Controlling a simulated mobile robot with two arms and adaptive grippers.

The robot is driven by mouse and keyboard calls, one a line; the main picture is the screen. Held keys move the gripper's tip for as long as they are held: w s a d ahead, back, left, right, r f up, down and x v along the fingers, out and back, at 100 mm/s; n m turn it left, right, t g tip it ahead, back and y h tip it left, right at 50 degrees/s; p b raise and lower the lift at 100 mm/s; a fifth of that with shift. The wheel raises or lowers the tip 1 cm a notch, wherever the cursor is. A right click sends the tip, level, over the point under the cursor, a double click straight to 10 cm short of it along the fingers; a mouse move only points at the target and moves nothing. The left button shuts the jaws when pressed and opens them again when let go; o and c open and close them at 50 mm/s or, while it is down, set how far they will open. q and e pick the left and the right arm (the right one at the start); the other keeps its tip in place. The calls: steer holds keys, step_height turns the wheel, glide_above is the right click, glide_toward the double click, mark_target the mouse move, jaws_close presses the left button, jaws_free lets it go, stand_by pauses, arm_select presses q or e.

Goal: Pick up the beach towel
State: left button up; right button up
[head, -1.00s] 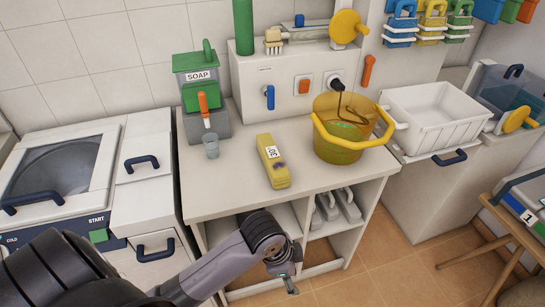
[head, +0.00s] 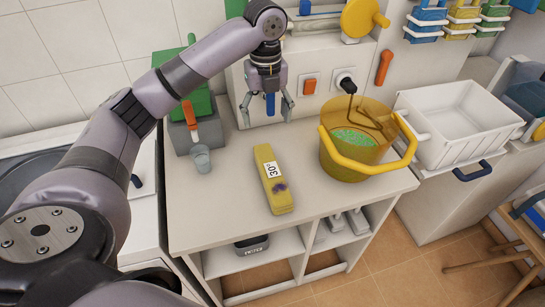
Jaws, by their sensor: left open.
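The beach towel appears to be the yellow folded bundle (head: 273,182) lying on the white counter. It has a white tag reading 30 and a dark purple stain near its front end. My left gripper (head: 266,118) points down with its fingers spread, empty. My right gripper is not in view.
A yellow bucket (head: 352,155) with green contents stands on the counter (head: 225,210) right of the towel. A white basin (head: 455,122) is at the right. The counter around the towel is clear.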

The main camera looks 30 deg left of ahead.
arm_select(q)
steer(key=p, duration=0.1)
glide_above(267, 157)
step_height(267, 157, down, 8)
steer(key=shift+r, duration=0.15)
step_height(267, 157, down, 3)
steer(key=shift+w+f+p, duration=0.1)
steer(key=shift+f+p, duration=0.1)
steer(key=shift+p, duration=0.1)
steer(key=shift+f, duration=0.4)
step_height(267, 157, down, 4)
steer(key=shift+r+p, duration=0.2)
steer(key=shift+p, duration=0.4)
steer(key=shift+f, duration=0.3)
steer(key=shift+d, duration=0.1)
steer(key=c, duration=1.2)
steer(key=shift+c, duration=1.4)
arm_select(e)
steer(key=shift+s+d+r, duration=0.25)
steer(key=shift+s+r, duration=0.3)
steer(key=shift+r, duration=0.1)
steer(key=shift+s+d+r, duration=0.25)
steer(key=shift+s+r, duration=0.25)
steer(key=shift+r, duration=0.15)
